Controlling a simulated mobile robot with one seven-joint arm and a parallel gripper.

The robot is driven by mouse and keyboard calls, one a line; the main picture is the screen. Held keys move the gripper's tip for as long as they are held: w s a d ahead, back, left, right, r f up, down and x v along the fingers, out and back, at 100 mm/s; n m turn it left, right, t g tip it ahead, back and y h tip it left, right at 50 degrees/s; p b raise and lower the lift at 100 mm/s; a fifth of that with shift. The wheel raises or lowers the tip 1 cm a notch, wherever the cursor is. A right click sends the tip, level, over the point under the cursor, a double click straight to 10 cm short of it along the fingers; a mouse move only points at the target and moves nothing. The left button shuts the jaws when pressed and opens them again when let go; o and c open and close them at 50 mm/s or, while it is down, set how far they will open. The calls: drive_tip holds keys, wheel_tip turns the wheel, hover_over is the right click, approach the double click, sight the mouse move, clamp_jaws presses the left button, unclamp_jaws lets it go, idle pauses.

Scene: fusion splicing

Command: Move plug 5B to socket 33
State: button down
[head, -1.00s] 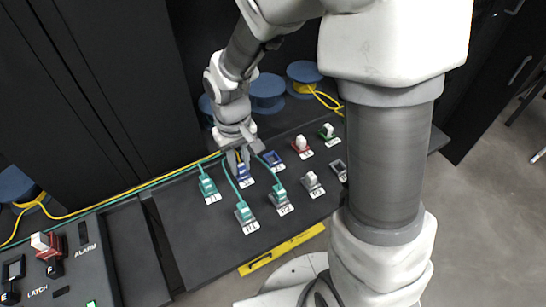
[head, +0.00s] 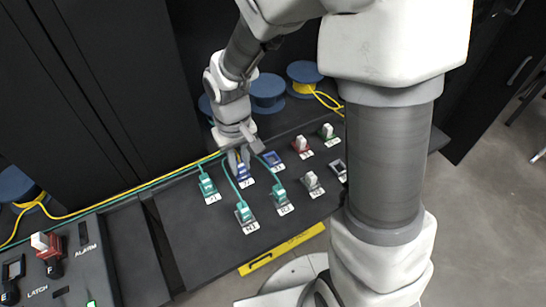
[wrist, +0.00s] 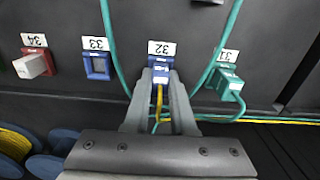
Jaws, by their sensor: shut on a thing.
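A blue plug (wrist: 160,70) with a yellow cable sits at the socket labelled 32; it also shows in the head view (head: 242,171). I cannot read a 5B mark on it. My gripper (wrist: 160,88) has its fingers on both sides of this plug and is shut on it. In the head view, my gripper (head: 238,162) reaches down over the plug from behind. Socket 33 (wrist: 97,66) is a blue frame with no plug in it, left of 32 in the wrist view and right of it in the head view (head: 273,159).
A teal plug (wrist: 229,83) stands in socket 31, close beside my gripper. A red socket with a white plug (wrist: 34,64) is at 34. Teal cables (wrist: 213,45) run past both sides of the blue plug. More teal plugs (head: 244,212) stand in the front row.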

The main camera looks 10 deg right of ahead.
sight(238, 163)
drive_tip(key=shift+r+p, duration=2.4)
drive_tip(key=shift+r, duration=0.65)
drive_tip(key=shift+a, duration=0.15)
